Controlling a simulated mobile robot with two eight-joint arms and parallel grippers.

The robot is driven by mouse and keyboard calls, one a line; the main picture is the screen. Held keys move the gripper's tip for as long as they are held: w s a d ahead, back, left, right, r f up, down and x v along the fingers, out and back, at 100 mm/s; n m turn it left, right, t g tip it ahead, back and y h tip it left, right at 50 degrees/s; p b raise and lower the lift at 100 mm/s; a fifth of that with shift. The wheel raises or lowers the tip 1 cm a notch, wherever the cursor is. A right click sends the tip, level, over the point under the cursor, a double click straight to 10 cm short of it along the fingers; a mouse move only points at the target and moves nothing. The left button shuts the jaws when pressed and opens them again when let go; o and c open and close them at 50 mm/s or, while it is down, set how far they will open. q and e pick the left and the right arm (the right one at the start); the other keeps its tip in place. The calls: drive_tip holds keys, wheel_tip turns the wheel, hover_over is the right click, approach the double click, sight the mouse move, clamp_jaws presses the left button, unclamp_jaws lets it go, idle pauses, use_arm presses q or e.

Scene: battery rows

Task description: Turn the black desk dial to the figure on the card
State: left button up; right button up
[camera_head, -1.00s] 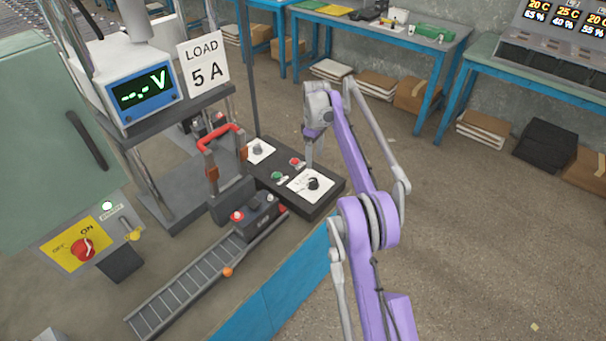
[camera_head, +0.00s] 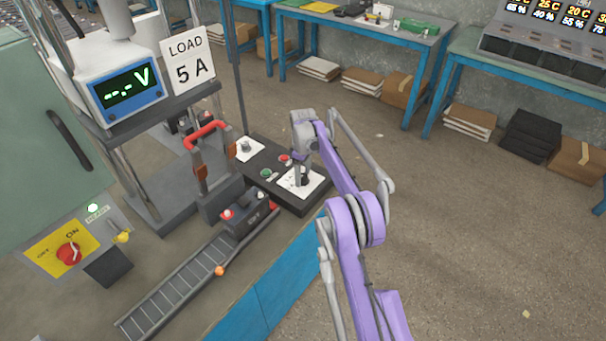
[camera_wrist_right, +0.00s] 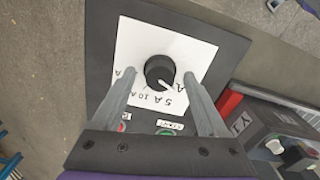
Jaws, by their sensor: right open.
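The black desk dial (camera_wrist_right: 158,71) sits on a white scale plate (camera_wrist_right: 130,40) on a dark desk panel; the plate also shows in the head view (camera_head: 314,182). Its white pointer mark is at the lower right in the wrist view, and figures such as 5 A and 10 A are printed around it, partly hidden. The card (camera_head: 188,61) reads LOAD 5 A. My right gripper (camera_wrist_right: 159,76) is open, pointing down, with one finger on each side of the dial; I cannot tell whether they touch it. In the head view my right gripper (camera_head: 301,180) covers most of the dial. My left gripper is out of view.
Red (camera_head: 284,158) and green (camera_head: 266,173) buttons and a second dial (camera_head: 245,146) share the panel. A battery with red terminals (camera_head: 248,213) and a red-handled lever (camera_head: 205,130) stand left of it. The meter (camera_head: 128,92) shows dashes and V.

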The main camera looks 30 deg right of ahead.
clamp_jaws()
drive_tip(key=shift+m, duration=0.4)
drive_tip(key=m, duration=0.3)
drive_tip(key=shift+m, duration=0.3)
drive_tip(key=shift+m+p, duration=0.35)
drive_tip(key=shift+m, duration=1.85)
unclamp_jaws()
